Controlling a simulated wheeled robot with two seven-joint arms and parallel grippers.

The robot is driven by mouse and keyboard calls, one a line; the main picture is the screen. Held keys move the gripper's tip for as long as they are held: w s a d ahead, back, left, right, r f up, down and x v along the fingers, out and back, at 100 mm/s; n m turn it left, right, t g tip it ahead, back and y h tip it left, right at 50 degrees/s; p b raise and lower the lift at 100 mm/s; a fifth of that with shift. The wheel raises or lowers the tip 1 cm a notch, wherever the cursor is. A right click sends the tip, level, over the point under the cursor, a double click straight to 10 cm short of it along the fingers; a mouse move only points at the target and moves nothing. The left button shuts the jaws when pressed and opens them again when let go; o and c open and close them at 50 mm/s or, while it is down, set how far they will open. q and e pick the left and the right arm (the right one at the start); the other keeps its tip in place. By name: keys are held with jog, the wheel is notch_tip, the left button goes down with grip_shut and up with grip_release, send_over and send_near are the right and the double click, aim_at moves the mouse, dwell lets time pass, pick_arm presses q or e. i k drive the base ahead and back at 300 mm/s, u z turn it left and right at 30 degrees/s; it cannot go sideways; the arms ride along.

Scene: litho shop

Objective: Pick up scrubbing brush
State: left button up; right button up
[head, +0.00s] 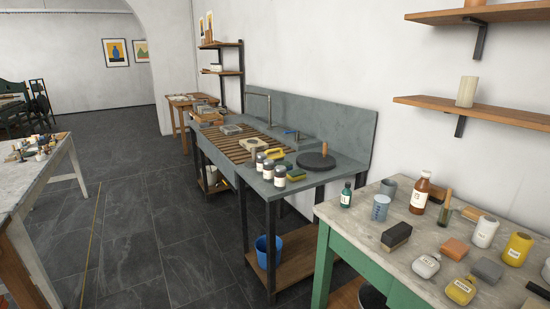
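I cannot tell for certain which object is the scrubbing brush. A yellow handled object (275,154) that may be a brush lies on the grey sink bench, behind several small labelled jars. A dark block with a brown side (397,235), also brush-like, lies near the left edge of the green-framed table. Neither of my grippers shows in the head view, and nothing is seen touching these objects.
The grey sink bench (340,177) also bears a yellow-green sponge (296,175), a black round slab (316,161) and a wooden slatted rack (248,148). Bottles and blocks crowd the marble-topped table (365,247). A pale table (33,177) stands left; dark tiled floor (150,220) lies clear between.

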aim_at(280, 156)
jog(key=u, duration=1.3)
jog(key=i, duration=3.95)
jog(key=z, duration=3.4)
